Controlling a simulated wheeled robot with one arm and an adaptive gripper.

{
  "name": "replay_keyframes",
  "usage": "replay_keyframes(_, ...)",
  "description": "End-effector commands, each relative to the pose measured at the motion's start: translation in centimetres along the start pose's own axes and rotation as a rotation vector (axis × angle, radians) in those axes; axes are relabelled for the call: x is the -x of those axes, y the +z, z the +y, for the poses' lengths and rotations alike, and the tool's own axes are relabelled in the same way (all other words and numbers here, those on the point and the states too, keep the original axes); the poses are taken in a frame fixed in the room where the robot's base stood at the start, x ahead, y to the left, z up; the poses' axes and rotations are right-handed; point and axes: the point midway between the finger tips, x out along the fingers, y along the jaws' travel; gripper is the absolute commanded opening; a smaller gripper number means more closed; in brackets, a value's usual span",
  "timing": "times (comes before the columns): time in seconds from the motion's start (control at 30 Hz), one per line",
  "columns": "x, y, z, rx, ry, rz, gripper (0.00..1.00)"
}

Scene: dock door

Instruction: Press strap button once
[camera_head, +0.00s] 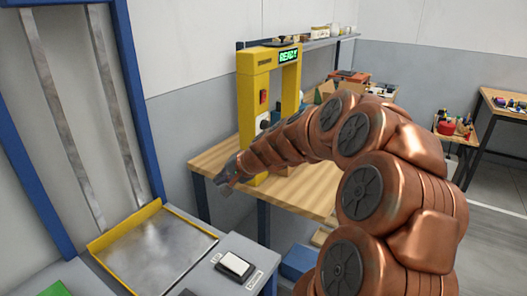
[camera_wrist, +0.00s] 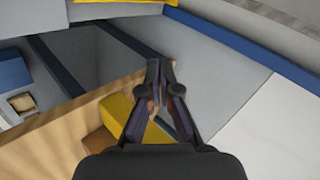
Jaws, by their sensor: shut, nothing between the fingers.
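A yellow strapping machine (camera_head: 246,105) stands on a wooden table, its green display reading READY. I cannot tell which of these is the strap button. My gripper (camera_head: 222,182) is shut and empty, left of the machine's lower column and near the table's left edge. In the wrist view my gripper (camera_wrist: 160,68) has its fingertips together, with part of the yellow machine (camera_wrist: 116,112) behind them at lower left. No contact with a button is visible.
The wooden table (camera_head: 213,160) carries the machine. A metal tray with a yellow rim (camera_head: 125,221) lies at lower left, beside a grey counter with a white rocker switch (camera_head: 236,264). A blue-framed door (camera_head: 133,90) is at left. A shelf and side table with items stand behind.

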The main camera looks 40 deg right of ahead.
Motion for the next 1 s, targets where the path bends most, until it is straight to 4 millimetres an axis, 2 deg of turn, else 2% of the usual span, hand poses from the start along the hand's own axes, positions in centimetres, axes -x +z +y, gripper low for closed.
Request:
replay_keyframes(0.03, 0.2, -2.9, 1.1, -0.059, -0.011, 0.054, 0.00)
replay_keyframes(0.2, 1.7, -11.3, 5.4, -0.232, -0.039, 0.230, 0.00)
replay_keyframes(0.3, 2.9, -15.3, 8.5, -0.325, -0.045, 0.321, 0.00)
replay_keyframes(0.4, 4.1, -18.3, 11.3, -0.398, -0.046, 0.395, 0.00)
replay_keyframes(0.5, 5.2, -20.3, 13.4, -0.451, -0.045, 0.451, 0.00)
replay_keyframes(0.63, 6.0, -21.8, 15.2, -0.491, -0.043, 0.493, 0.00)
replay_keyframes(1.0, 6.2, -22.1, 15.6, -0.501, -0.043, 0.503, 0.00)
